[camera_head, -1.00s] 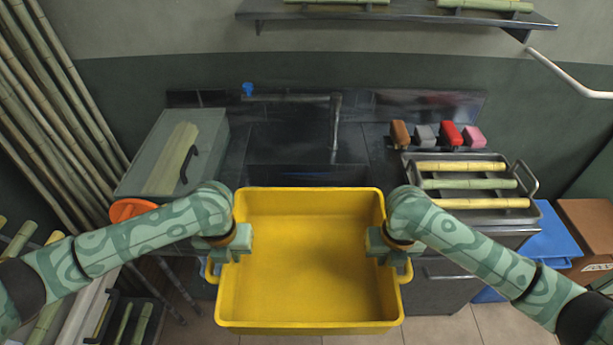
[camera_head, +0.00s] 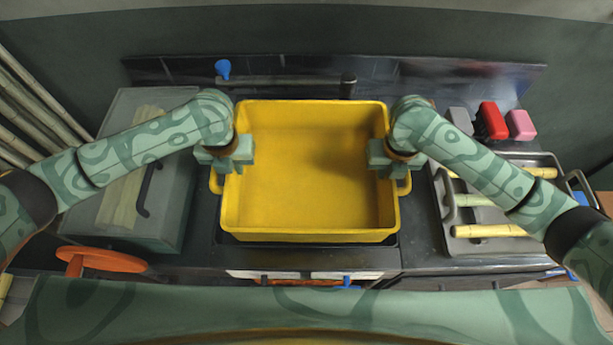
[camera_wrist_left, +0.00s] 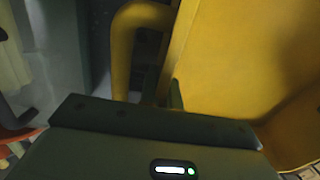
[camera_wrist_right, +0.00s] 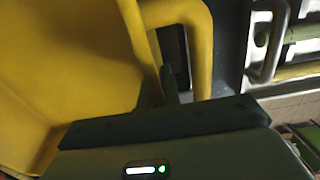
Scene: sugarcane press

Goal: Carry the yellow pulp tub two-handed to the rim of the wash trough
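The yellow pulp tub (camera_head: 310,170) looks empty and level over the wash trough, whose dark rim (camera_head: 226,238) shows around the tub's near edge. The trough's basin is hidden beneath the tub. I cannot tell whether the tub rests on the rim or hangs just above it.
A dark tap (camera_head: 347,85) with a blue knob (camera_head: 223,69) stands behind the tub. A grey lidded box (camera_head: 170,215) is left, with an orange disc (camera_head: 102,260) before it. A tray of cane pieces (camera_head: 447,205) is close on the right, with red and pink blocks (camera_head: 520,125) behind.

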